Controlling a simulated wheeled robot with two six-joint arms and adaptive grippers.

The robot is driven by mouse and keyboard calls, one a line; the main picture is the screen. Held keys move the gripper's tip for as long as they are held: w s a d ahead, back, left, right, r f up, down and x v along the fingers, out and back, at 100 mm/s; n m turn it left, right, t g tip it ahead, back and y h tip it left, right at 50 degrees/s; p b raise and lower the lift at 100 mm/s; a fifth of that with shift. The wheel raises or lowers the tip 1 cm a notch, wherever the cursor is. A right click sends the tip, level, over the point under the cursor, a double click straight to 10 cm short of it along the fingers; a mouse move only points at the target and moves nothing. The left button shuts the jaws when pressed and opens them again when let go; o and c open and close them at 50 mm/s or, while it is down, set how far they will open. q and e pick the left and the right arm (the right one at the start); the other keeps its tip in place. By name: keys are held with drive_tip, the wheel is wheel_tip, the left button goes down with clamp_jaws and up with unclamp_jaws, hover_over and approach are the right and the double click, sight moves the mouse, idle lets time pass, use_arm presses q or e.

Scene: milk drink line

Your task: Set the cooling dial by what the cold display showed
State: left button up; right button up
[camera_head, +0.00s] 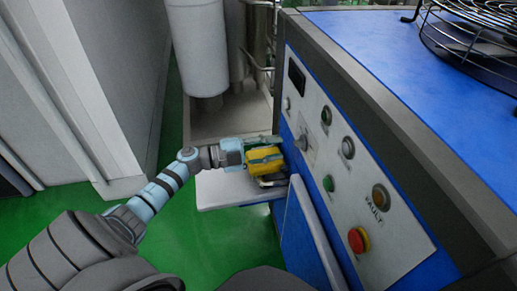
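The machine's slanted control panel (318,160) is on the right. It has a dark display (297,77) near its top, which shows no readable figures. A grey dial (302,143) sits on a light plate below the display. Other round controls (347,147) are to its right; I cannot tell which is the cooling dial. My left gripper (278,157) points at the panel, just left of the grey dial, and its tips do not visibly hold it. A yellow block-like thing (265,161) shows at the fingers; I cannot tell whether it is gripped. My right gripper is not in view.
A green button (328,183), an amber "FAULT" lamp (380,197) and a red stop button (358,240) are lower on the panel. A white shelf (225,190) lies under my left gripper. A wire fan guard (470,40) rests on the blue machine top.

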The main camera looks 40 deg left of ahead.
use_arm(q)
drive_tip(key=v, duration=0.6)
drive_tip(key=shift+s+a, duration=0.2)
drive_tip(key=s+a+f+n+t+y+p, duration=0.1)
drive_tip(key=a+f+n+y, duration=0.2)
drive_tip(key=f+n+y, duration=0.3)
drive_tip(key=a+f+n+t+y+p, duration=0.1)
drive_tip(key=a+f+n+y, duration=0.25)
drive_tip(key=f, duration=0.45)
drive_tip(key=s+f+n+g+y, duration=0.4)
drive_tip(key=s+f+n, duration=0.3)
drive_tip(key=f, duration=0.7)
drive_tip(key=s+d+f+n+g, duration=0.1)
drive_tip(key=s+d+f+g, duration=0.2)
drive_tip(key=s, duration=0.7)
drive_tip(key=s+d+f+n+g+p, duration=0.1)
drive_tip(key=s+d+f+g, duration=0.2)
drive_tip(key=s+d+f, duration=0.3)
drive_tip(key=s+d+f+n+g+p, duration=0.1)
drive_tip(key=s+d+f+g, duration=0.3)
drive_tip(key=s, duration=1.1)
wheel_tip(320, 180, down, 3)
drive_tip(key=shift+s+d+n+h, duration=0.25)
drive_tip(key=shift+d+n+h, duration=0.1)
drive_tip(key=shift+d, duration=0.1)
